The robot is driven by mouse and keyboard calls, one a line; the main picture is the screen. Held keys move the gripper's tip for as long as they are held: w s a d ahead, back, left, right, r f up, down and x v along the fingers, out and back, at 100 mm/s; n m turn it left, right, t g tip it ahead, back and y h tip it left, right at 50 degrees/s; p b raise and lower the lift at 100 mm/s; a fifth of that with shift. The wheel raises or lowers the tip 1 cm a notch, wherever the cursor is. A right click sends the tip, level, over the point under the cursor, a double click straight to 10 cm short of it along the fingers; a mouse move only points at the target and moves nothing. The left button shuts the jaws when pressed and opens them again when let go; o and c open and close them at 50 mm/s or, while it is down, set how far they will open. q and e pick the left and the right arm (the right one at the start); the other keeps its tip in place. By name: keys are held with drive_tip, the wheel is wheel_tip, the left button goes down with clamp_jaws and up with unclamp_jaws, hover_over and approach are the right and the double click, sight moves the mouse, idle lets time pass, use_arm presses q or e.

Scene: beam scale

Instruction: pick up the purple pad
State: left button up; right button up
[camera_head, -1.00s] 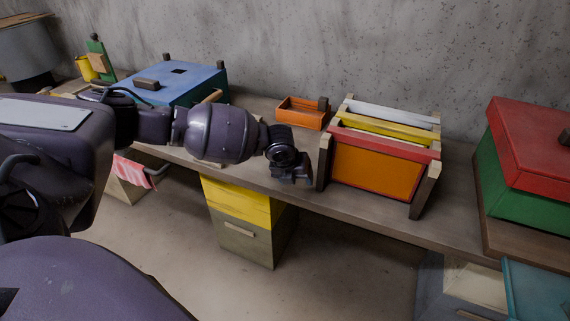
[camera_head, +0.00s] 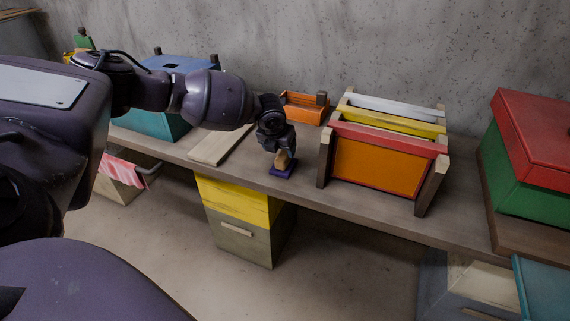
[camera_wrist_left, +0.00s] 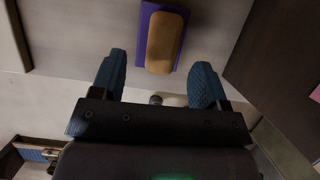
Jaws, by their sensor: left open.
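The purple pad (camera_head: 281,172) lies on the wooden bench with a tan wooden block as a grip on top (camera_head: 284,160). In the left wrist view the purple pad (camera_wrist_left: 149,35) sits at the top middle with its tan grip (camera_wrist_left: 165,42) upward. My left gripper (camera_head: 279,149) is just above the pad in the head view, partly covering the grip. In the left wrist view its two blue fingers (camera_wrist_left: 160,64) are spread apart, with the pad just beyond the tips and nothing between them. My right gripper is not in view.
A rack (camera_head: 376,166) with orange, yellow and white panels stands close right of the pad. A small orange tray (camera_head: 303,112) is behind it. A flat wooden board (camera_head: 220,145) lies to the left. The bench front edge is close by.

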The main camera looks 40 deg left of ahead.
sight(283, 154)
use_arm(q)
drive_tip(key=b+x, duration=0.1)
drive_tip(key=x, duration=0.4)
drive_tip(key=shift+w+d, duration=0.15)
drive_tip(key=shift+r, duration=0.1)
drive_tip(key=c, duration=1)
drive_tip(key=shift+c, duration=0.2)
wheel_tip(283, 154, up, 20)
drive_tip(key=p, duration=0.3)
